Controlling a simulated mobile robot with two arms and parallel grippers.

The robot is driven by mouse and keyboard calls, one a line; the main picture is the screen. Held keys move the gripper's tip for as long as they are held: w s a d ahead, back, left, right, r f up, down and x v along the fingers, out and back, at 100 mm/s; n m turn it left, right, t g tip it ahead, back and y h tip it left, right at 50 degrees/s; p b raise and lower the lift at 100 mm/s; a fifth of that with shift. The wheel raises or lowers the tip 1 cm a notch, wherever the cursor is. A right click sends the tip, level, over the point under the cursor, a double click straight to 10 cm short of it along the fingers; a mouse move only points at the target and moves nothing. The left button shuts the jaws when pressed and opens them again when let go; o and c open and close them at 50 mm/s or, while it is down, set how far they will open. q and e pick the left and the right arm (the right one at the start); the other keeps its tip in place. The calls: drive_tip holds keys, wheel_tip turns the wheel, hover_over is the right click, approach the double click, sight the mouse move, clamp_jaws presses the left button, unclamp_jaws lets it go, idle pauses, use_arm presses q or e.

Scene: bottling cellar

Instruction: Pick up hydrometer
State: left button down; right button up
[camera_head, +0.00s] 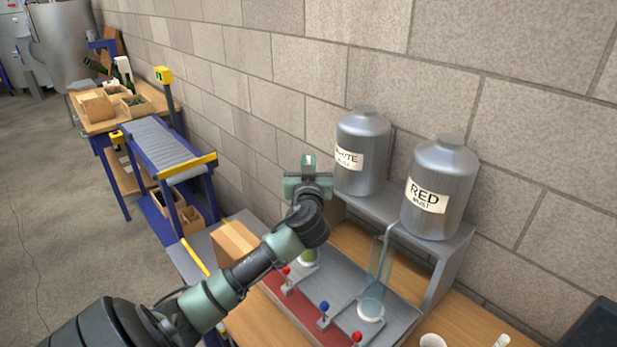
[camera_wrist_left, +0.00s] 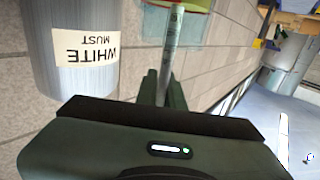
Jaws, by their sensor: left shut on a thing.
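In the left wrist view the hydrometer (camera_wrist_left: 174,40) is a thin, pale, clear tube with scale marks. My left gripper (camera_wrist_left: 160,88) is shut on it, with one dark green finger on each side. The tube runs from the fingers to the top edge of that view, where a clear jar edge and green and red patches show behind or around it. I cannot tell whether its far end is inside the jar. In the head view my left gripper (camera_head: 308,178) is beside the WHITE must tank, above a jar with green liquid (camera_head: 308,257); the arm hides the hydrometer there. My right gripper is out of view.
The WHITE tank (camera_head: 362,165) and RED tank (camera_head: 438,195) stand on a grey shelf (camera_head: 452,262) by the block wall. A clear tall jar (camera_head: 374,295) stands on the tray (camera_head: 400,300). A cardboard box (camera_head: 236,243) is left of the tray. A roller conveyor (camera_head: 160,145) stands farther back.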

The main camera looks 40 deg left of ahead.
use_arm(q)
wheel_tip(320, 180, up, 28)
drive_tip(key=b, duration=0.4)
drive_tip(key=shift+f, duration=0.25)
idle(1.6)
drive_tip(key=shift+f, duration=0.15)
